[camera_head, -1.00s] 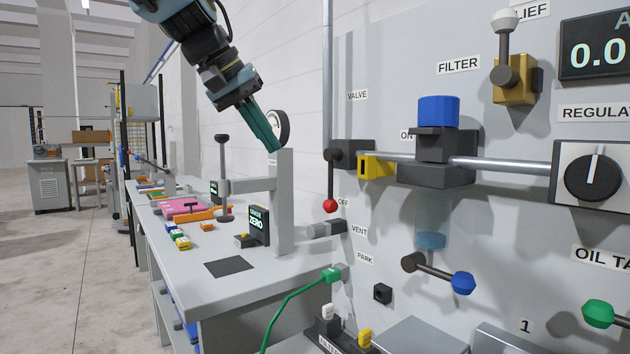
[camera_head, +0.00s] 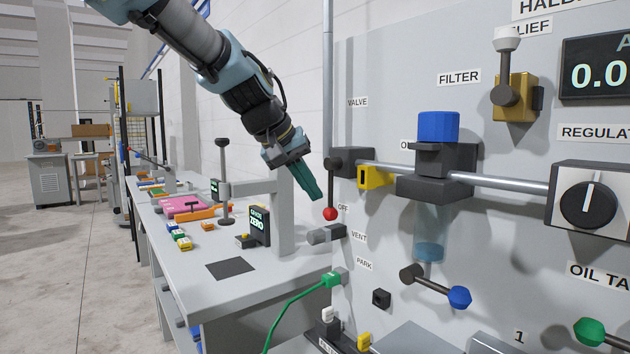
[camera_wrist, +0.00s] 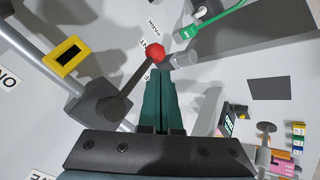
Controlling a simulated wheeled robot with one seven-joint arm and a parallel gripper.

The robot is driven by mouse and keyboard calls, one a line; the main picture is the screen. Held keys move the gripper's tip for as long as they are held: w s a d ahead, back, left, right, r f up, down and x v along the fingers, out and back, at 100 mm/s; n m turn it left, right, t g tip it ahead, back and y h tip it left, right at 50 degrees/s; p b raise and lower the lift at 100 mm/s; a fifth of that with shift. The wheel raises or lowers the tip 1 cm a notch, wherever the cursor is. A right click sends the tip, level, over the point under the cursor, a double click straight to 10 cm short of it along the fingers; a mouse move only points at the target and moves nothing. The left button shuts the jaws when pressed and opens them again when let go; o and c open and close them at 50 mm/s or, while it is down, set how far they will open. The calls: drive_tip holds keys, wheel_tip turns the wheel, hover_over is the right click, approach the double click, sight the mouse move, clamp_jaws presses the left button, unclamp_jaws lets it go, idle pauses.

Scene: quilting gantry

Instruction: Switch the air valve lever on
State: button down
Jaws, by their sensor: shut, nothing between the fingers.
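The air valve lever (camera_head: 331,190) is a dark arm hanging straight down from its pivot block (camera_head: 352,163). Its red knob (camera_head: 330,214) is beside the OFF label (camera_head: 343,208). My gripper (camera_head: 314,197) is shut and empty, its teal fingers pointing down just left of the lever, level with its lower part. In the wrist view the lever (camera_wrist: 128,82) runs to the left of the fingers (camera_wrist: 158,82), and the red knob (camera_wrist: 154,54) is just beyond their tips. I cannot tell whether the fingers touch it. The ON label is partly hidden.
A yellow tag-like block (camera_head: 375,177) sits on the pipe right of the valve. The filter (camera_head: 437,150) is farther right. A grey vent fitting (camera_head: 327,234) sticks out below the knob. A green hose (camera_head: 300,292) plugs in lower down. The bench (camera_head: 205,262) lies left.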

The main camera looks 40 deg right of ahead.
sight(329, 184)
drive_tip(key=shift+s+d, duration=0.2)
drive_tip(key=shift+d, duration=0.1)
drive_tip(key=shift+s+g, duration=0.15)
drive_tip(key=shift+g, duration=0.15)
drive_tip(key=shift+s+g, duration=0.2)
drive_tip(key=shift+g, duration=0.2)
drive_tip(key=s+n+g+p, duration=0.1)
drive_tip(key=g, duration=0.1)
drive_tip(key=s+r+n+g+p, duration=0.1)
drive_tip(key=g, duration=0.2)
drive_tip(key=s+n+g+p, duration=0.1)
drive_tip(key=n+g, duration=0.1)
drive_tip(key=g, duration=0.1)
drive_tip(key=shift+s+a+r+h+p, duration=0.15)
drive_tip(key=shift+s+r+h+p, duration=0.15)
drive_tip(key=shift+p, duration=0.1)
drive_tip(key=n+g, duration=0.1)
drive_tip(key=g, duration=0.1)
drive_tip(key=s+r+g+p, duration=0.1)
drive_tip(key=shift+r+n+g+h, duration=0.15)
drive_tip(key=shift+n+g+h, duration=0.25)
